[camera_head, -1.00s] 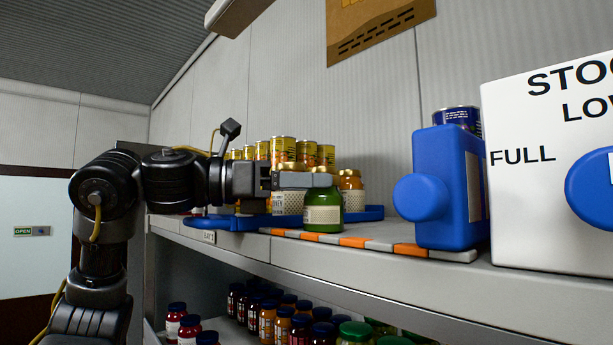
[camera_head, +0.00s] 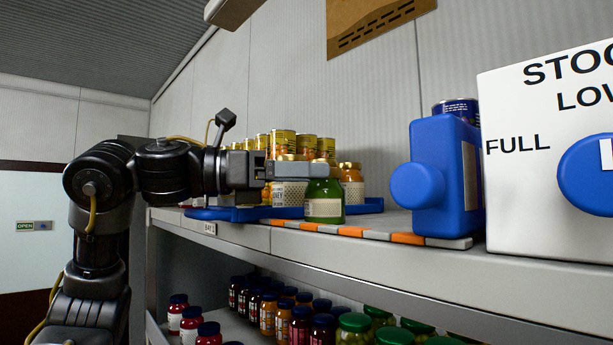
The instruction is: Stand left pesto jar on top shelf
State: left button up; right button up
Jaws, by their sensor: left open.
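My left gripper (camera_head: 318,169) is open at the level of the jar's top. A grey finger passes in front of the jar's upper part, so its lid is mostly hidden. I cannot tell whether the finger touches the jar. My right gripper is not in view.
Behind the jar are a blue tray (camera_head: 236,214), honey jars (camera_head: 351,185) and stacked yellow cans (camera_head: 282,144). A blue block with a knob (camera_head: 446,180) and a white stock box (camera_head: 530,200) stand right. Several jars (camera_head: 272,312) fill the shelf below.

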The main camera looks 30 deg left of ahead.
pick_arm(q)
jog(key=b+v, duration=0.3)
jog(key=v, duration=0.8)
jog(key=shift+s+a, duration=0.15)
jog(key=shift+s, duration=0.05)
